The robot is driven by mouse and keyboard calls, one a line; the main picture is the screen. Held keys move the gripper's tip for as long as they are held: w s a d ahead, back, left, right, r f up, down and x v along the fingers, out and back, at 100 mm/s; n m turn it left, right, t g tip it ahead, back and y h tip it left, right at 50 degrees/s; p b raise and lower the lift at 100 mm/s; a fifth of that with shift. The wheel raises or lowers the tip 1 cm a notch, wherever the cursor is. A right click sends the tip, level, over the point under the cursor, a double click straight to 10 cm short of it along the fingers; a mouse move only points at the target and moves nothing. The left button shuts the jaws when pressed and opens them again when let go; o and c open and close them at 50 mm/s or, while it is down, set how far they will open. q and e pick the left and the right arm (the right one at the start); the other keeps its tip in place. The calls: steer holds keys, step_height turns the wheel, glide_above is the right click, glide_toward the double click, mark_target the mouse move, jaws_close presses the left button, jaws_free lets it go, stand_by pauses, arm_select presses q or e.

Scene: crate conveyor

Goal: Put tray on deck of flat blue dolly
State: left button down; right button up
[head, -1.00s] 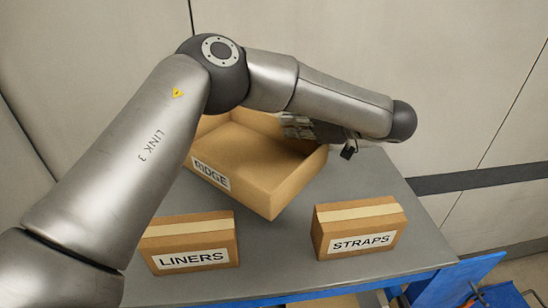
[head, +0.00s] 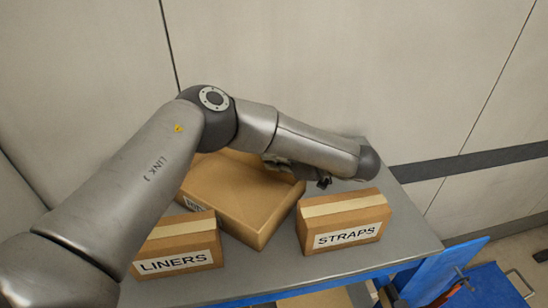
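The tray (head: 238,192) is an open, shallow cardboard box with a partly hidden label, on the grey table between two cartons. My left gripper (head: 303,176) is at the tray's far right side, against or just above its rim. Its fingers are mostly hidden under my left arm, so I cannot tell if they grip the wall. My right gripper is out of view.
The LINERS carton (head: 180,257) stands left of the tray's near corner, and the STRAPS carton (head: 343,222) stands close on its right. The table (head: 400,228) has a blue front edge and bare room at right. A blue panel (head: 446,272) leans beside the dolly.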

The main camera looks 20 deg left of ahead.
arm_select(q)
steer(key=shift+s+f+b, duration=0.15)
steer(key=shift+s+b, duration=0.15)
steer(key=c, duration=1.9)
jaws_free()
steer(key=shift+o, duration=1.3)
steer(key=shift+w, duration=0.1)
